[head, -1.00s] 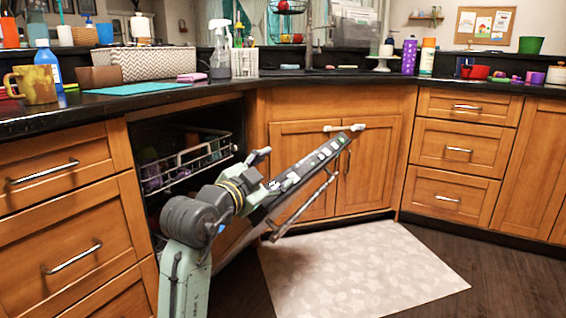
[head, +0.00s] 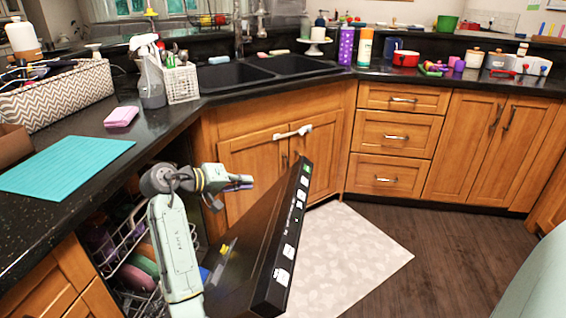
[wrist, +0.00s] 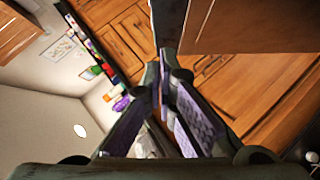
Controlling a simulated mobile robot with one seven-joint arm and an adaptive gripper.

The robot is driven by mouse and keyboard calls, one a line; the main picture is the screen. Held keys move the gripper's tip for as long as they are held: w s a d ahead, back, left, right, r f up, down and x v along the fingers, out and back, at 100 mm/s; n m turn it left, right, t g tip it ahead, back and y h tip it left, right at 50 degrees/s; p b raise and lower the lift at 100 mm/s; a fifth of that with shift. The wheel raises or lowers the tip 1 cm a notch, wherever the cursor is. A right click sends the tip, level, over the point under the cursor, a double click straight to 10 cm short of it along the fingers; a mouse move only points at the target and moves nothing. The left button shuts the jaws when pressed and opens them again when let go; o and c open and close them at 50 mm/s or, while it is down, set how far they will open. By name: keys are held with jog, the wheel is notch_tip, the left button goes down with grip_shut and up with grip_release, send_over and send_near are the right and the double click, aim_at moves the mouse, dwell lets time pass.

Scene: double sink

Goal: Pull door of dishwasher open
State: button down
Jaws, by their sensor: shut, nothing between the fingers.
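The dishwasher door (head: 247,243) is partly open and tilted out from the cabinet. Its dark inner face and its top edge with white control labels (head: 284,252) show; its handle is hidden in the head view. The racks (head: 128,240) with dishes show inside the dishwasher at the left. My gripper (head: 246,182) is shut and empty, on the inner side of the door, left of its top edge. I cannot tell whether it touches the door. In the wrist view the fingertips (wrist: 161,58) are together, with wooden cabinet fronts beyond.
The countertop (head: 170,125) carries a teal mat (head: 65,166), a pink sponge (head: 121,116) and a spray bottle (head: 150,78). The sink cabinet (head: 253,170) stands behind the door. A pale rug (head: 355,245) and bare wooden floor (head: 420,255) lie to the right.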

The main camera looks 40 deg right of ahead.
jog(key=p, duration=0.2)
send_near(293, 188)
jog(key=w+d, duration=0.2)
jog(key=w, duration=0.1)
jog(key=shift+s+d+f+p, duration=0.6)
jog(key=shift+s+d+p, duration=0.05)
jog(key=shift+s+d, duration=0.3)
jog(key=shift+s+d+f, duration=0.25)
jog(key=shift+s+f, duration=0.05)
jog(key=shift+f, duration=0.1)
jog(key=shift+s, duration=0.1)
